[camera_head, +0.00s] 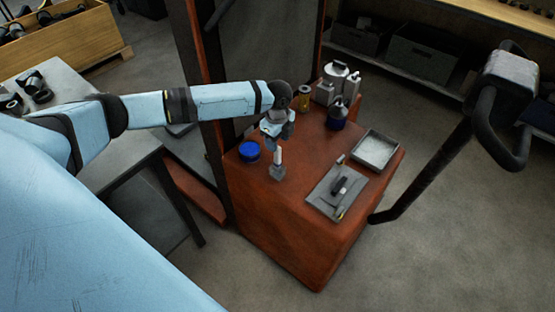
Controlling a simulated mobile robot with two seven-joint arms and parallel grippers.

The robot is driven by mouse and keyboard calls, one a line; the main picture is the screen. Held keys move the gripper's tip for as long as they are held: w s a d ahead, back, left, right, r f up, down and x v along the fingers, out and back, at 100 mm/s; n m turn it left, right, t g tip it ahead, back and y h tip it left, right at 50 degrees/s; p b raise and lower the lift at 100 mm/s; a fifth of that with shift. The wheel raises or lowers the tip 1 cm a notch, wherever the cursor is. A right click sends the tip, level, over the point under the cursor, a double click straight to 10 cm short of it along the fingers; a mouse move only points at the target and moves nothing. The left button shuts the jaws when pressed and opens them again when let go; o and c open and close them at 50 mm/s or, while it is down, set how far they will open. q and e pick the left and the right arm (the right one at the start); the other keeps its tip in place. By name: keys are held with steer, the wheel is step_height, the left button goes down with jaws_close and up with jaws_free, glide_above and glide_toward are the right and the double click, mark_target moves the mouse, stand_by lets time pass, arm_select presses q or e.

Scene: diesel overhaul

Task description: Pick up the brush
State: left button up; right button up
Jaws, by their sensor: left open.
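An upright item with a pale handle and a grey base (278,168) stands on the reddish-brown cabinet top (300,200); it looks like the brush, but it is too small to be sure. My left gripper (272,143) is open just above and slightly left of its handle, pointing down. I cannot tell whether the fingers touch it. A dark elongated object (341,187) lies on a grey flat mat (322,202) to the right; its kind is unclear. My right gripper is not in view.
A blue-lidded round tin (249,151) stands close left of the gripper. A shallow metal tray (391,141) lies at the right edge. The cabinet's front left top is clear.

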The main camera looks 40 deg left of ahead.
mark_target(280, 148)
arm_select(q)
steer(key=shift+w+d+f+p, duration=0.15)
steer(key=shift+f+p, duration=0.2)
steer(key=shift+f, duration=1.35)
steer(key=shift+w+f+p, duration=0.1)
steer(key=shift+f+p, duration=0.2)
steer(key=shift+f, duration=1.4)
jaws_close()
